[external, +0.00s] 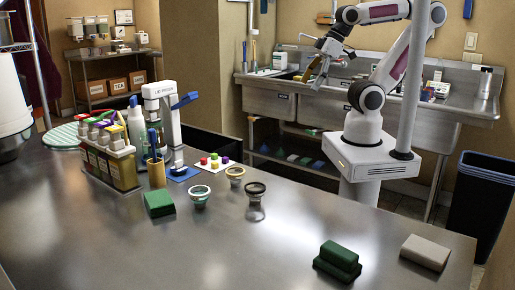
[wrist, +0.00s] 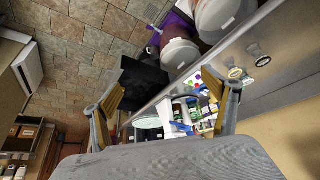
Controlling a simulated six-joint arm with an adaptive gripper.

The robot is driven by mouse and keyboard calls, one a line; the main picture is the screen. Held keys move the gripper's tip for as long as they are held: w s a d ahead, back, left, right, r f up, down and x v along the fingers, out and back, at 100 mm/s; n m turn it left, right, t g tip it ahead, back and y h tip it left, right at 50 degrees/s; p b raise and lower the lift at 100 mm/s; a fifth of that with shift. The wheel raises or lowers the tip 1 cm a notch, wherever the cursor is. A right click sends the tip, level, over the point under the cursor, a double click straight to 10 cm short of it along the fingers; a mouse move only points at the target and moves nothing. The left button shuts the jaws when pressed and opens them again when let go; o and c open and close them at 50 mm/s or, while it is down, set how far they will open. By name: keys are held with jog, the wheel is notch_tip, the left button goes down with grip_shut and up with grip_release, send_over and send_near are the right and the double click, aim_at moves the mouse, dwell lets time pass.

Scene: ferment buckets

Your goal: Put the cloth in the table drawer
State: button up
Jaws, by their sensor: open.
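Folded cloth-like pieces lie on the steel table (external: 200,235): a green one (external: 159,203) at the left middle, a stacked dark green one (external: 338,259) near the front right, and a beige one (external: 426,252) at the right end. I cannot tell for sure which is the cloth. My gripper (external: 316,75) is open and empty, raised over the sink area behind the table, far from all of these. Its spread fingers also show in the wrist view (wrist: 168,96). A black box-like shape (wrist: 145,80) juts from the table's side; I cannot tell whether it is the drawer.
Bottles and a condiment caddy (external: 110,160), a white dispenser (external: 163,115) and small cups (external: 200,195) stand on the table's left half. The sink (external: 270,98) is behind. A dark bin (external: 485,205) stands right. The table's front middle is clear.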

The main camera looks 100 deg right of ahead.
jog(key=w+a+r, duration=0.1)
jog(key=w+a, duration=0.3)
jog(key=w, duration=0.5)
jog(key=w+a+r+n, duration=0.1)
jog(key=w+a, duration=0.3)
jog(key=w, duration=0.5)
jog(key=w+a+r, duration=0.2)
jog(key=w+a, duration=0.2)
jog(key=w, duration=0.6)
jog(key=shift+n+t+y, duration=0.4)
jog(key=shift+n+y, duration=0.2)
jog(key=w+a+f, duration=0.5)
jog(key=a+f, duration=0.1)
jog(key=a, duration=0.2)
jog(key=w+a+f, duration=0.5)
jog(key=w+a, duration=0.1)
jog(key=a, duration=0.2)
jog(key=w+a+f, duration=0.5)
jog(key=a+f, duration=0.1)
jog(key=a, duration=0.3)
jog(key=shift+w+f, duration=0.2)
jog(key=shift+f, duration=0.15)
jog(key=shift+d, duration=0.1)
